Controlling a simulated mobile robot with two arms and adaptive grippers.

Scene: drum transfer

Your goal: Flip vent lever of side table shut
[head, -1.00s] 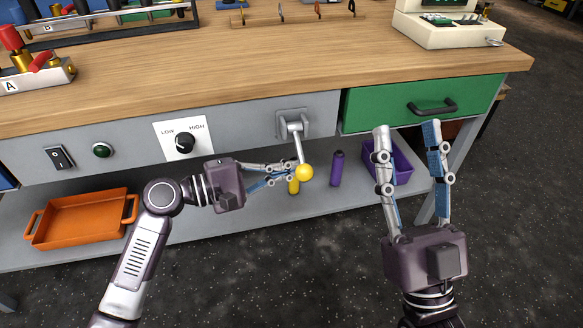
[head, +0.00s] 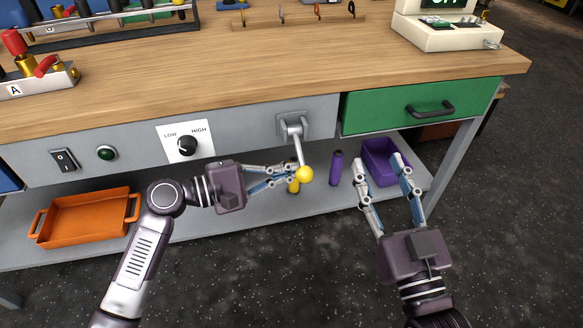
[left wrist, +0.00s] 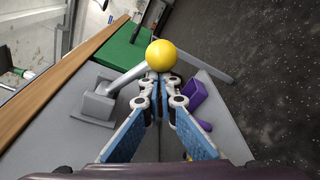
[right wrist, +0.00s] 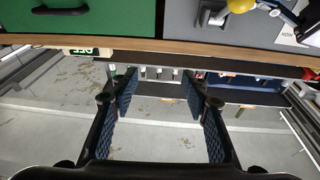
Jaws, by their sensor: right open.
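The vent lever (head: 298,146) is a grey arm hanging down from a square bracket (head: 291,125) on the side table's grey front panel, with a yellow ball knob (head: 304,174) at its lower end. The knob (left wrist: 161,55) also shows in the left wrist view, just beyond the fingertips. My left gripper (head: 290,172) has its fingers drawn together and lies just left of the knob; whether it touches is unclear. My right gripper (head: 378,158) is open and empty, right of the lever and in front of the lower shelf. The lever also shows at the top of the right wrist view.
A green drawer (head: 425,105) with a dark handle is right of the lever. A dial (head: 187,145) marked LOW and HIGH is to its left. The lower shelf carries an orange tray (head: 84,243), a purple bin (head: 380,150), a purple bottle (head: 336,167) and a yellow one partly hidden.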

